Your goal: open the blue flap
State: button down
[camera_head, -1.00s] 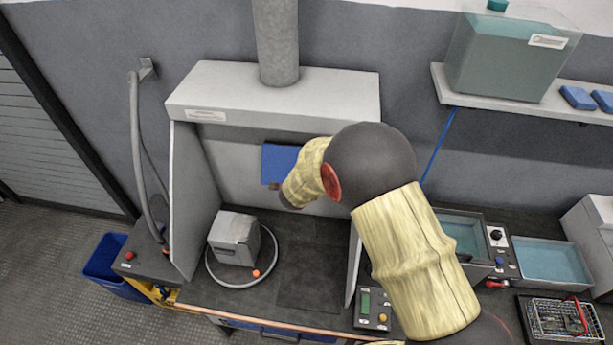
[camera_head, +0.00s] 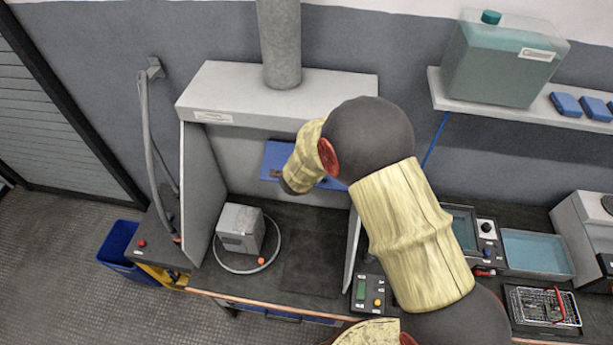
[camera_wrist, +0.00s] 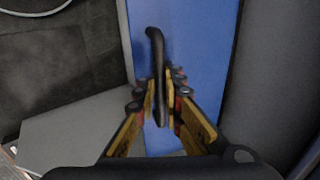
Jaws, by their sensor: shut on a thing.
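The blue flap (camera_head: 277,155) is at the back of the grey fume hood, partly hidden behind my arm in the head view. It sits at a slant, out from the back wall. In the wrist view the flap (camera_wrist: 205,60) fills the upper middle and carries a black bar handle (camera_wrist: 156,45). My gripper (camera_wrist: 160,100) is shut on this handle, with its fingers on either side of the bar. In the head view my arm hides the fingers.
A grey box (camera_head: 240,228) stands inside a ring-shaped cable on the dark bench under the hood. The hood's side panels (camera_head: 203,190) stand left and right of the work space. A control box (camera_head: 369,293) sits at the bench front. The bench right of the box is clear.

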jog(key=shift+s+r, duration=0.1)
jog(key=shift+r, duration=0.3)
jog(key=c, duration=2.3)
grip_release()
jog(key=shift+s+r, duration=0.1)
jog(key=shift+r, duration=0.1)
jog(key=v, duration=1.1)
jog(key=shift+s+a+r, duration=0.15)
jog(key=shift+s+r, duration=0.05)
jog(key=shift+s, duration=0.05)
